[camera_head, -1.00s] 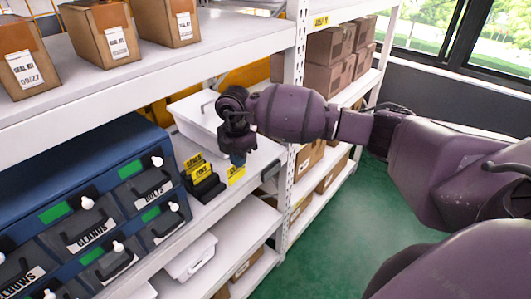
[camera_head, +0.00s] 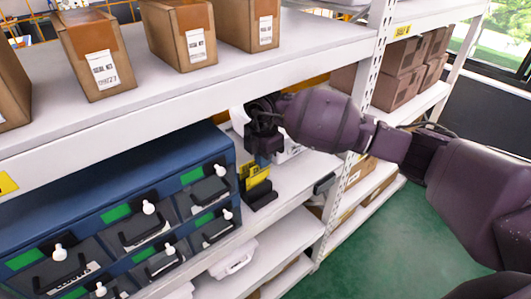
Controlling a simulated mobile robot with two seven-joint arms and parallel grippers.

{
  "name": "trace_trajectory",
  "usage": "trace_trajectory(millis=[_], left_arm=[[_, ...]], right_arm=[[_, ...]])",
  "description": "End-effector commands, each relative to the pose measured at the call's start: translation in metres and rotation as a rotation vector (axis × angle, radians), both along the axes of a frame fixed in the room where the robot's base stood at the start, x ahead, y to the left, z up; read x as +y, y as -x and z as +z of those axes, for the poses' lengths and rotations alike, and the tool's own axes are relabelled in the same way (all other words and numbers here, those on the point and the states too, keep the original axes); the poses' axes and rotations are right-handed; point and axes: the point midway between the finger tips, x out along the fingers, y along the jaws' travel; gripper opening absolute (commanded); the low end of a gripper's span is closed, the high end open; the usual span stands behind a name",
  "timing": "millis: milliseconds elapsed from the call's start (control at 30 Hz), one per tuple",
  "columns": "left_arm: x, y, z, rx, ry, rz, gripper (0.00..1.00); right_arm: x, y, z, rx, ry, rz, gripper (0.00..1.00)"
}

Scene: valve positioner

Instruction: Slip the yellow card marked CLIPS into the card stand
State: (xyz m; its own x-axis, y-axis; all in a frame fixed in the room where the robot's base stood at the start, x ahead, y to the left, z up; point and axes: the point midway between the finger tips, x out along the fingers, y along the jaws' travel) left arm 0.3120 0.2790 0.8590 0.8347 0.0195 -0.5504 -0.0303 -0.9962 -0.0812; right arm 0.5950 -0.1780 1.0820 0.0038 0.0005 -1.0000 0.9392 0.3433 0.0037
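The black card stand (camera_head: 262,196) sits on the middle shelf, just right of the blue drawer cabinet. Yellow cards (camera_head: 258,177) stand upright in or at it, overlapping, and their lettering is too small to read. I cannot pick out the CLIPS card among them or tell whether it is in the gripper. My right gripper (camera_head: 263,156) points down directly above and behind the yellow cards, with its arm coming in from the right. Its fingertips are dark and partly hidden, so its opening does not show. My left gripper is out of view.
The blue drawer cabinet (camera_head: 110,215) with white-knobbed drawers stands close left of the stand. The upper shelf (camera_head: 200,95) with cardboard boxes (camera_head: 180,35) hangs above it. A white bin (camera_head: 290,152) is behind the gripper.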

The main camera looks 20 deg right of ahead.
Motion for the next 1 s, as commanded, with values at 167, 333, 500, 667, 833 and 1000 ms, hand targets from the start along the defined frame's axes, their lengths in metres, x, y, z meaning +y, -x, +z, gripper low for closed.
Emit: trace_trajectory(millis=[167,333,500,667,833,1000], left_arm=[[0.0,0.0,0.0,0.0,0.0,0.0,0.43],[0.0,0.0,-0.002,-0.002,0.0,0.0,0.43],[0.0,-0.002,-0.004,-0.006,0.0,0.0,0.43],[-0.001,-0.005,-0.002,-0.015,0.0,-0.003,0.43],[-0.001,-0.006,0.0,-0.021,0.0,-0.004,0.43],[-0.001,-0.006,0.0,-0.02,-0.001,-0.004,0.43]], right_arm=[[-0.001,0.0,-0.019,0.003,0.001,-0.003,0.0],[-0.001,0.0,-0.036,0.003,0.0,-0.002,0.0],[-0.001,0.0,-0.048,0.003,0.001,-0.002,0.0],[-0.001,0.0,-0.054,0.002,0.002,-0.002,0.0],[-0.001,0.0,-0.056,0.002,0.002,-0.002,0.0],[-0.001,0.0,-0.056,0.002,0.002,-0.002,0.0]])
